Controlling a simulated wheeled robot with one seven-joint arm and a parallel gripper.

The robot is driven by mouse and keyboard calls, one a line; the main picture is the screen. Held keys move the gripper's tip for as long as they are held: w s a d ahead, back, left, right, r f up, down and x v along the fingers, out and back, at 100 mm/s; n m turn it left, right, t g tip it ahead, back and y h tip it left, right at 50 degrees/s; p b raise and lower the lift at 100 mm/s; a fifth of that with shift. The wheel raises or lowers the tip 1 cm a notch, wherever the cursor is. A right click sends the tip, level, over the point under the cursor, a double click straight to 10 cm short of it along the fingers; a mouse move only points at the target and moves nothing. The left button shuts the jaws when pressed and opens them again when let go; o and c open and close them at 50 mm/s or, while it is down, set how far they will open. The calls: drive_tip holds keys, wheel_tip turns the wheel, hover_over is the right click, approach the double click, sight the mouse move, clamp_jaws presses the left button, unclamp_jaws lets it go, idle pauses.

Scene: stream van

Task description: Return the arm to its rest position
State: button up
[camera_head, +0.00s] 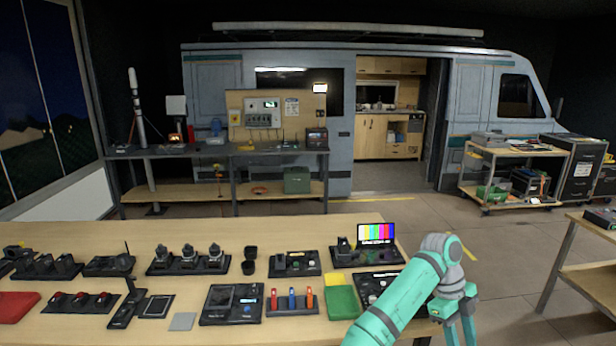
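My arm (400,297) is teal and grey and reaches up from the bottom edge, right of centre. It bends at a grey joint, and my gripper (458,332) hangs down from it past the right end of the wooden workbench (400,225). Two teal fingers show with a gap between them, and nothing is visible in the gap. The fingertips run to the bottom edge of the picture.
The bench holds a colour-bar monitor (376,234), a green box (341,302), red, blue and orange handled items (291,299), and several black devices in trays. A side table (577,275) stands right. Open floor (510,262) lies between, with a van (345,100) behind.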

drive_tip(key=s+d+f+n+t+h, duration=0.1)
drive_tip(key=s+d+f+n+h, duration=0.25)
drive_tip(key=f, duration=0.55)
drive_tip(key=s+d+f+n+t+h, duration=0.25)
drive_tip(key=s+d+f+n, duration=0.2)
drive_tip(key=f, duration=0.45)
drive_tip(key=s+a+f+n+t+h, duration=0.2)
drive_tip(key=s+a+f+n+t, duration=0.3)
drive_tip(key=a+f+n+t, duration=0.4)
drive_tip(key=s+a+n+t+y, duration=0.25)
drive_tip(key=s+a+n, duration=0.35)
drive_tip(key=a, duration=0.5)
drive_tip(key=s+a+n+t+y, duration=0.1)
drive_tip(key=s+a+n+y, duration=0.35)
drive_tip(key=s+a, duration=0.45)
drive_tip(key=s+a+r+n+t+y, duration=0.2)
drive_tip(key=s+a+r+t+y, duration=0.1)
drive_tip(key=s+a+r, duration=1)
drive_tip(key=a+r+y, duration=0.1)
drive_tip(key=a, duration=0.2)
drive_tip(key=shift+r, duration=0.4)
